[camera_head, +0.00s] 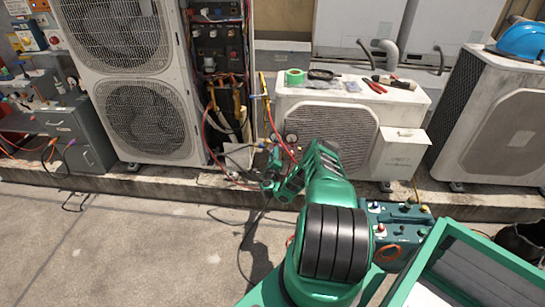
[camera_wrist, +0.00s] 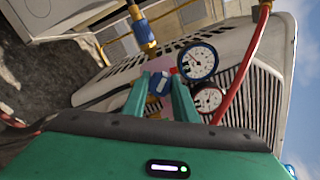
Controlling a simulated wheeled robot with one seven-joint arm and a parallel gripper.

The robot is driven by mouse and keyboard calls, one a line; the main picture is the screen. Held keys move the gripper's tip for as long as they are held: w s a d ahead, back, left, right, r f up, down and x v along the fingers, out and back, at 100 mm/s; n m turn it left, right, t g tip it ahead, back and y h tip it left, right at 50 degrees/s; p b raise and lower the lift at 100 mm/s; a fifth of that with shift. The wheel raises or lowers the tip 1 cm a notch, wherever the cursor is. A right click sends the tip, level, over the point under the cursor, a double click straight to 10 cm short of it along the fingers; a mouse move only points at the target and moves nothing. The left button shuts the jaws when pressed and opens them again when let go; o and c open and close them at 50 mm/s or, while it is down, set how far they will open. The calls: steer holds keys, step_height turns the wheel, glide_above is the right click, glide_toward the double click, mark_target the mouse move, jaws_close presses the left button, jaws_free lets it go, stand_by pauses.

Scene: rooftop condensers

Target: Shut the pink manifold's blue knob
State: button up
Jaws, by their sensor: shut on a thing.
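In the wrist view, the pink manifold (camera_wrist: 158,66) shows behind and between my green fingers. It carries a blue-rimmed gauge (camera_wrist: 198,61) and a red-rimmed gauge (camera_wrist: 207,98) on the right. The blue knob (camera_wrist: 160,84) sits between the fingertips of my gripper (camera_wrist: 161,88), which is shut on it. The fingers hide the knob's sides and part of the manifold. In the head view, my gripper (camera_head: 268,184) is low in front of the small condenser, and I cannot make out the knob there.
A red hose (camera_wrist: 247,62) runs along the right and a yellow hose with a blue fitting (camera_wrist: 141,32) comes down close above the fingers. The small condenser (camera_head: 330,135) stands behind, with tools on top. A teal machine (camera_head: 402,232) and loose hoses lie on the floor.

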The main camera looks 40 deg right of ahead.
steer(key=m, duration=0.4)
steer(key=shift+s+f+m, duration=0.25)
steer(key=shift+m, duration=1.95)
steer(key=shift+w, duration=0.1)
steer(key=o, duration=1)
steer(key=shift+o, duration=0.2)
steer(key=shift+r, duration=0.15)
steer(key=shift+w, duration=0.1)
